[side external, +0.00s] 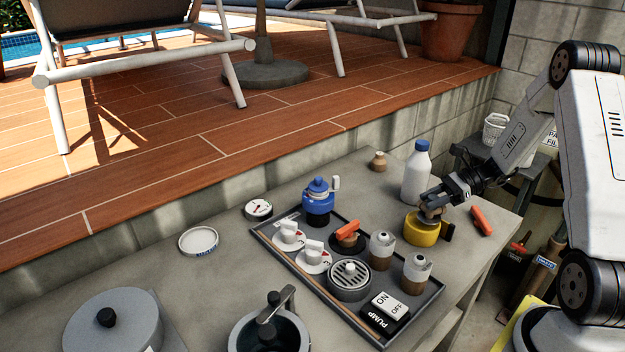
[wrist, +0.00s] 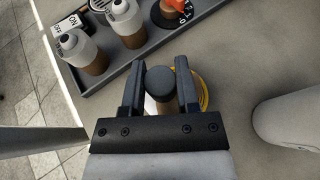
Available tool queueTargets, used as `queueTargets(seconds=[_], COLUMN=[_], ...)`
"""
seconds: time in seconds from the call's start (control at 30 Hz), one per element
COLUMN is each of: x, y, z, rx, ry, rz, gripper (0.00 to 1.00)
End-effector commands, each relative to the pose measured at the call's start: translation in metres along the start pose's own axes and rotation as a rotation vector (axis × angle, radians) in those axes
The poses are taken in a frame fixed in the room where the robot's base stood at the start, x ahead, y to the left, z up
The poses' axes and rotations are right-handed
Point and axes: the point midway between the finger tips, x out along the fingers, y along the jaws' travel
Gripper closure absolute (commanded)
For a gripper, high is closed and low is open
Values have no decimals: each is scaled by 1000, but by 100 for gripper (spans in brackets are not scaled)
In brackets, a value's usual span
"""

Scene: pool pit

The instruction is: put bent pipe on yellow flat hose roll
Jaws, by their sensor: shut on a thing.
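The yellow flat hose roll (side external: 421,232) lies on the grey bench near its right end, with a dark piece at its right side. In the wrist view a yellow edge of the roll (wrist: 203,88) shows behind the right finger. My gripper (side external: 433,201) is directly above the roll, shut on the bent pipe (side external: 431,214), a brownish piece. In the wrist view the pipe's dark round end (wrist: 160,80) sits between the two fingers of my gripper (wrist: 160,72). The pipe is at or just over the roll's top; I cannot tell whether they touch.
A white bottle with a blue cap (side external: 416,175) stands close behind the roll. An orange-handled piece (side external: 481,221) lies to its right. A small brown jar (side external: 378,162) stands behind.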

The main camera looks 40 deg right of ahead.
Motion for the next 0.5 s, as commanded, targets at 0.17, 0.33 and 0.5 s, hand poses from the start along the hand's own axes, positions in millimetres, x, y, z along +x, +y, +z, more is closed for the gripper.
queueTargets(seconds=[0.17,0.33,0.5], x=[5,6,6], y=[0,0,0], z=[-12,-13,-14], rx=[0,-1,-1], ry=[0,0,0], rz=[0,-1,-1], gripper=[100,100,100])
